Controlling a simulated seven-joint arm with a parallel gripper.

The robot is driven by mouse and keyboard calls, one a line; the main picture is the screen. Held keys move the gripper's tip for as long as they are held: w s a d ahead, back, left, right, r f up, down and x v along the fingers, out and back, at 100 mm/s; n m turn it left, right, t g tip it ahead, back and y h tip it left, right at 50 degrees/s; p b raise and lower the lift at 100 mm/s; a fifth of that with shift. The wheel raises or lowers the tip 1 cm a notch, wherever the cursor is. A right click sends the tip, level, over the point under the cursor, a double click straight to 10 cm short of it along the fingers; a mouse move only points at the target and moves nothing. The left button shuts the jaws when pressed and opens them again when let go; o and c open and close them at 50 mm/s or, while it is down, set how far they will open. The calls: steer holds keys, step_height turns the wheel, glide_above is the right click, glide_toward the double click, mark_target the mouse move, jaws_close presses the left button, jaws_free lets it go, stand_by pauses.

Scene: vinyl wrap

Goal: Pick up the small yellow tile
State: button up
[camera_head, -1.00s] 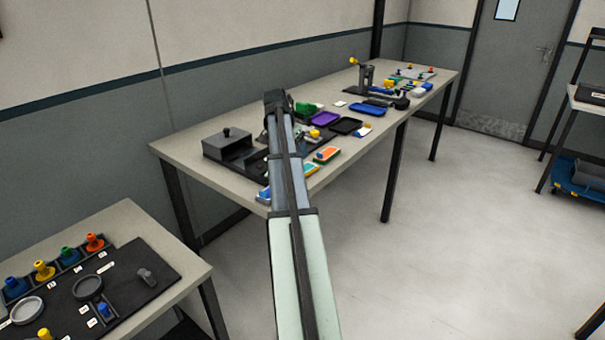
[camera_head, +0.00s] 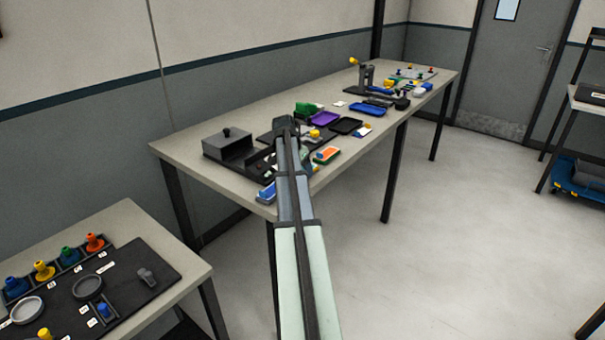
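My arm reaches over the long table, and its dark end (camera_head: 286,124) is above the dark mat in the middle of the near half. The gripper fingers are hidden or too small to make out, so I cannot see whether they hold anything. A small yellow piece (camera_head: 314,133) shows just right of the arm's end, close to the purple tray. I cannot tell whether it is the yellow tile. Another tile, orange and green with a pale edge (camera_head: 326,154), lies right of the arm near the table's front edge.
A grey box with a knob (camera_head: 228,146) stands left of the arm. Purple (camera_head: 324,118), black (camera_head: 346,126) and blue (camera_head: 367,109) trays lie beyond it. A blue piece (camera_head: 266,193) is at the front edge. A second table (camera_head: 128,212) stands at lower left.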

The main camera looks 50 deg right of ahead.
steer(key=shift+f, duration=0.15)
steer(key=shift+c, duration=0.2)
steer(key=c, duration=0.8)
steer(key=shift+c, duration=0.2)
